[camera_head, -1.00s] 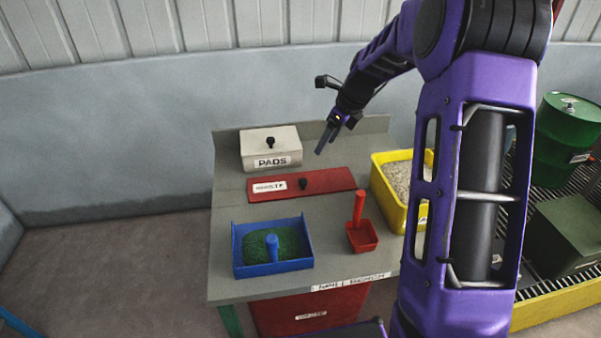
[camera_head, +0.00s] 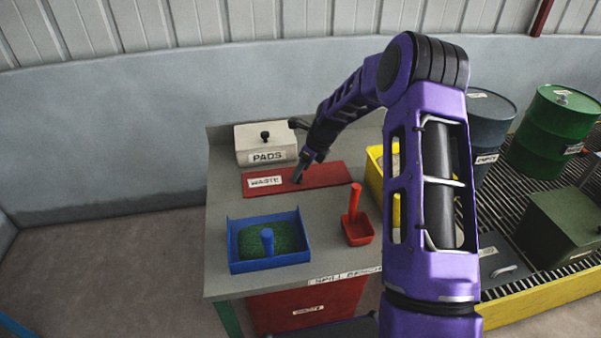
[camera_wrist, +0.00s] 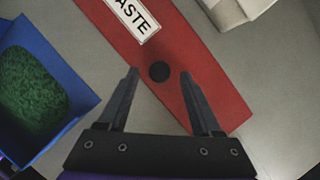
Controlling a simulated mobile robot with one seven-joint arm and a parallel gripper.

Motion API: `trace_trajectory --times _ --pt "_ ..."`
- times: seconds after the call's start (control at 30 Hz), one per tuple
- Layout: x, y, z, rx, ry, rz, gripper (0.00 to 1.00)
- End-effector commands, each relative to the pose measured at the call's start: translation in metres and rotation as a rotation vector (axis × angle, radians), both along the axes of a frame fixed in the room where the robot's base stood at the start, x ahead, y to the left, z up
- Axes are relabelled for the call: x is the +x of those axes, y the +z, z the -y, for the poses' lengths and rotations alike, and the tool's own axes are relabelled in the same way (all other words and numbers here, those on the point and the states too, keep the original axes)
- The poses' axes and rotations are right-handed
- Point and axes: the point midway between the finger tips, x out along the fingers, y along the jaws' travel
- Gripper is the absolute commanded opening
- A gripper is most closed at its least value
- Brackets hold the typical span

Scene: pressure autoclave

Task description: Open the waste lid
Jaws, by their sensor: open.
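The waste lid (camera_head: 325,175) is a flat red panel with a white "WASTE" label, lying flush on the grey bench top. Its round black knob (camera_wrist: 159,72) shows in the wrist view, a little beyond and between my fingertips. My gripper (camera_head: 298,178) is over the lid at the knob, which it hides in the head view. In the wrist view my gripper (camera_wrist: 158,72) is open, with one finger to each side of the knob's line and nothing held. I cannot tell the exact height of the fingertips above the lid.
A white PADS box (camera_head: 265,144) stands behind the lid. A blue tray (camera_head: 270,265) of green granules and a red scoop (camera_head: 358,229) are in front. A yellow bin (camera_head: 375,165) is to the right, partly behind my arm. Drums stand farther right.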

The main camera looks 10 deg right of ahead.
Motion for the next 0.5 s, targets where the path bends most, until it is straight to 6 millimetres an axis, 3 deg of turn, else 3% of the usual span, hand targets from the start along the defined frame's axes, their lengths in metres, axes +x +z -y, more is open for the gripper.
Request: trace_trajectory --times 0.13,0.43,0.5 --pt "0.0027 -0.0105 -0.0036 0.000 0.001 0.000 0.66" --pt "0.0035 -0.0120 -0.0041 0.000 0.001 0.000 0.66" --pt "0.0035 -0.0120 -0.0040 0.000 0.001 0.000 0.55"
